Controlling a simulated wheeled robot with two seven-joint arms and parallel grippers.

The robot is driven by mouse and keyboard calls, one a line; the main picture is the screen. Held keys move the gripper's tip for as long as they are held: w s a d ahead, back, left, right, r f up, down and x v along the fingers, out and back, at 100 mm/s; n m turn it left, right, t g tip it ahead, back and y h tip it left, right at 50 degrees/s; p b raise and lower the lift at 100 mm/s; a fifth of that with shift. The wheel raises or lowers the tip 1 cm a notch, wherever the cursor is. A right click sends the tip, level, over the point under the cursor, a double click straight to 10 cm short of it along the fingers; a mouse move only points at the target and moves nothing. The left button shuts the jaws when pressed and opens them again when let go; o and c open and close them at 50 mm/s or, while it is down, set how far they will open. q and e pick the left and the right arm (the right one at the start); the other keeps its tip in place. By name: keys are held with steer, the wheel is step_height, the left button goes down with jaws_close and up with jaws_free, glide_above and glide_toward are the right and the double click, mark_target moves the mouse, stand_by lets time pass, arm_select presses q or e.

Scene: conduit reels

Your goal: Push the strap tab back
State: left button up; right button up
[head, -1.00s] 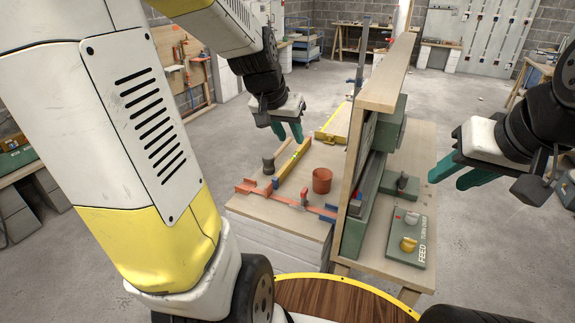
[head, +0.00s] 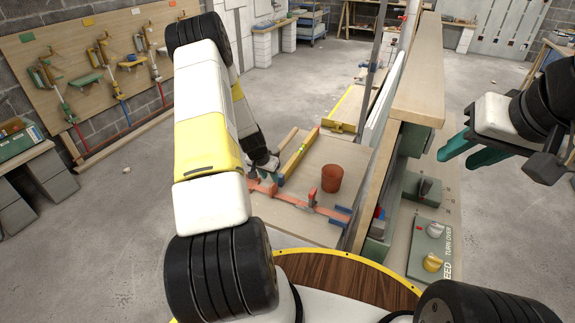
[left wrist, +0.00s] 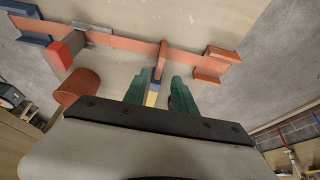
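An orange strap (head: 290,199) lies across the wooden bench, with an upright red block (head: 312,197) along it. In the left wrist view the strap (left wrist: 120,45), the red block (left wrist: 66,50) and an upright orange tab (left wrist: 163,56) show. My right gripper (head: 458,151) is open and empty at the right, away from the strap.
An orange cup (head: 332,178) stands behind the strap; it also shows in the left wrist view (left wrist: 80,87). A tall wooden panel (head: 420,75) divides the bench from a green control box (head: 430,245) with knobs. A tool board (head: 95,70) is at the back left.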

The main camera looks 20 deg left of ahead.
mark_target(273, 184)
arm_select(q)
steer(key=x, duration=0.7)
jaws_close()
stand_by(1.3)
